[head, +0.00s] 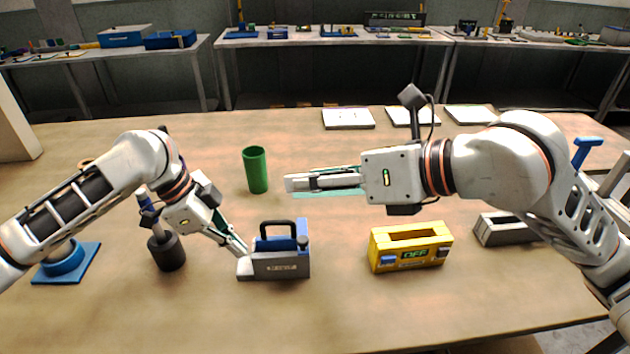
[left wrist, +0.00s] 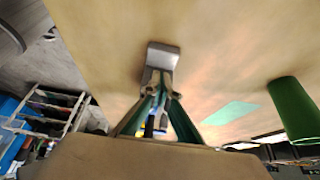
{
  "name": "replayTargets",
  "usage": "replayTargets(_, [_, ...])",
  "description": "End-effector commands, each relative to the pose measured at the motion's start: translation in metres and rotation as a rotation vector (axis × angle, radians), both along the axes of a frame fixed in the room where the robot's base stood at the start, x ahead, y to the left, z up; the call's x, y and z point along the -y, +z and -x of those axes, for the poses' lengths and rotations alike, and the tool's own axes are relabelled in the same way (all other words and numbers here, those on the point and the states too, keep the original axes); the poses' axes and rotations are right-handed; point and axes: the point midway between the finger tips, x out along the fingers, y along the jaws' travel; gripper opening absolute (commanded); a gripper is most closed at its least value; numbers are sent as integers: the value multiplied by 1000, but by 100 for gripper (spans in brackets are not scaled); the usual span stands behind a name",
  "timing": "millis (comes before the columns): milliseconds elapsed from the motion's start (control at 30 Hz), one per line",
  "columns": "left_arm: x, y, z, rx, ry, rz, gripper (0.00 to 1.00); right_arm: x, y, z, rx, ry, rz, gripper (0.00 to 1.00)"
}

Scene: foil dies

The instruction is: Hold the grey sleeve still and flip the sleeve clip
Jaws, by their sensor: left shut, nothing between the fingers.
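The grey sleeve (head: 275,268) stands on the table in front of me, with a blue block (head: 302,236) with a black handle (head: 272,231) set in it. A small light label is on its front; I cannot make out a separate clip. My left gripper (head: 244,252) is shut and empty, its tips at the sleeve's low left end; I cannot tell if they touch. In the left wrist view a grey piece (left wrist: 163,57), likely that end, lies just beyond the tips. My right gripper (head: 290,186) points left above the table, behind the sleeve; its finger gap is unclear.
A yellow block marked OFF (head: 410,248) and another grey box (head: 505,229) stand to the right. A green cylinder (head: 256,170) stands behind the sleeve. A dark round weight (head: 167,252) and a blue base (head: 68,264) are at left. The table front is clear.

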Motion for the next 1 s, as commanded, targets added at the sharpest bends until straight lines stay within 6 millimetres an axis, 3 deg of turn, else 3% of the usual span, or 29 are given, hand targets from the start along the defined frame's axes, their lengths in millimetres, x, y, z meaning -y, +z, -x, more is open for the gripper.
replayTargets(633, [0, 31, 0, -1, 0, 0, 0, 0, 50, 1, 6, 0, 0, 33])
replayTargets(1000, [0, 34, 0, -2, 0, 0, 0, 0, 56, 1, 4, -1, 0, 33])
